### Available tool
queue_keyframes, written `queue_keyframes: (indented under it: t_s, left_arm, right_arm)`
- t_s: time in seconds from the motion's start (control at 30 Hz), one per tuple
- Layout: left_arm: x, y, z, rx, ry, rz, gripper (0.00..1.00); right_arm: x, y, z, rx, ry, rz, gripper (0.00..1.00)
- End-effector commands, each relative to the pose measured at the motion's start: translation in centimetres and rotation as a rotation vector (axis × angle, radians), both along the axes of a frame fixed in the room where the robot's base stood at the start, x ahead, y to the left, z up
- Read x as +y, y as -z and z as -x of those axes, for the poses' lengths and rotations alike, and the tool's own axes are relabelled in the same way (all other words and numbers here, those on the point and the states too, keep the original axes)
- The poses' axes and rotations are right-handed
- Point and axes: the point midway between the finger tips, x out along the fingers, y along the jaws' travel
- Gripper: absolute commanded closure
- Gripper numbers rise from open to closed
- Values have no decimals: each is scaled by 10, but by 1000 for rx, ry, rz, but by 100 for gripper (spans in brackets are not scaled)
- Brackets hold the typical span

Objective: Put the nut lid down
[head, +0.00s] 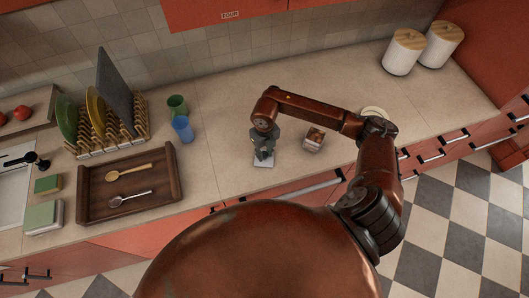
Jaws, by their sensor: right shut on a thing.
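My right gripper (264,153) points down over the counter, shut on the nut lid (263,163), a small pale square piece at its fingertips. The fingers hide part of the lid. I cannot tell whether the lid touches the counter or hangs just above it. A small clear square canister (313,141) with brown contents, seemingly nuts, stands open to the right of the gripper, apart from it. My left gripper is out of view.
The counter (225,165) is clear left of the gripper. Farther left are a wooden tray (83,205) with two spoons, a blue cup (182,128), a green cup (177,105) and a dish rack (107,135). Two white canisters (402,58) stand at the back right.

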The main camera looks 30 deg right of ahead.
Motion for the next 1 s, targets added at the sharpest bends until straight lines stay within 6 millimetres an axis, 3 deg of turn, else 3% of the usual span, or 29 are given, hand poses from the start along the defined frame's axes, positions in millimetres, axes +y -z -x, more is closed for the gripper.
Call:
queue_keyframes:
  t_s: [0.23, 0.27, 0.5, 0.83, 1.0]
  left_arm:
    - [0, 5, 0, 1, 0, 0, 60]
    - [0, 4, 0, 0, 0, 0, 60]
    - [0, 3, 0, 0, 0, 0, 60]
    - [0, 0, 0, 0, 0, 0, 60]
    - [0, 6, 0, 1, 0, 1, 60]
  right_arm:
    - [0, 5, 0, 0, 0, 0, 100]
    - [0, 3, 0, 0, 0, 0, 76]
    - [0, 3, 0, -1, 0, 0, 60]
    - [0, -1, 0, -1, 1, 0, 60]
    - [0, -23, -2, -6, 0, 1, 60]
